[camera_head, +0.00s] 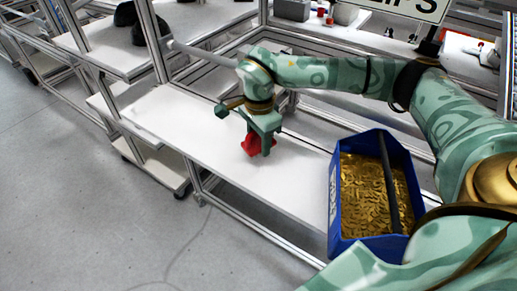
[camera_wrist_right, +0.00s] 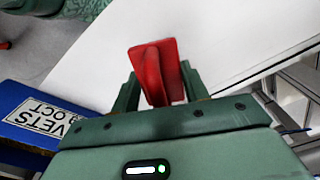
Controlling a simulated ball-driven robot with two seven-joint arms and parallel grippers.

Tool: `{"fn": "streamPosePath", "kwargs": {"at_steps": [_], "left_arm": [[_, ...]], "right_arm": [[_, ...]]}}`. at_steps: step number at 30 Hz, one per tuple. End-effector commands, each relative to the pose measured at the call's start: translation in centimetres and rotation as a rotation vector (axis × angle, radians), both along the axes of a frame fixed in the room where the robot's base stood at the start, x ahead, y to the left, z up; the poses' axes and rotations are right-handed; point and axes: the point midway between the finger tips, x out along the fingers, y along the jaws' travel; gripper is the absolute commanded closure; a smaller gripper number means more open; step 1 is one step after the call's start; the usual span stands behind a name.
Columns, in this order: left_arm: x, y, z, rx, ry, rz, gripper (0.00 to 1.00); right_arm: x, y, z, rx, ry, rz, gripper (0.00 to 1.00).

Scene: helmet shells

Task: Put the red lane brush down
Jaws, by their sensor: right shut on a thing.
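The red lane brush (camera_head: 252,147) is in my right gripper (camera_head: 262,138), at or just above the white shelf top (camera_head: 195,128) in the head view. I cannot tell whether it touches the surface. In the right wrist view the brush (camera_wrist_right: 158,72) stands between the two green fingers of the right gripper (camera_wrist_right: 160,88), which are shut on it. It shows as a red block with an upright ridge. Its lower part is hidden by the gripper. My left gripper is not in view.
A blue bin (camera_head: 335,220) of brass-coloured pieces, with a dark bar across it, stands on the shelf to the right. Metal frame posts (camera_head: 154,42) rise at the left and back. The white top left of the gripper is clear.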

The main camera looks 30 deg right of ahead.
Motion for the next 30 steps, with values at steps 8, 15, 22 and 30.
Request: {"fn": "streamPosePath", "kwargs": {"at_steps": [8, 15, 22, 30], "left_arm": [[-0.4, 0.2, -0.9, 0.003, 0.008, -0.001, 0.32], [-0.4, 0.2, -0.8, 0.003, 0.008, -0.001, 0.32], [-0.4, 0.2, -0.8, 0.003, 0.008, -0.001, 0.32], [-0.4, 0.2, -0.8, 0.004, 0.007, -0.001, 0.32]], "right_arm": [[0.6, -0.4, -3.8, -0.001, 0.002, -0.001, 0.84], [0.6, -0.4, -3.8, 0.0, -0.001, 0.0, 0.84], [0.5, -0.4, -4.2, -0.001, 0.001, 0.0, 0.33], [0.6, -0.4, -4.1, -0.001, 0.0, 0.0, 0.33]]}}
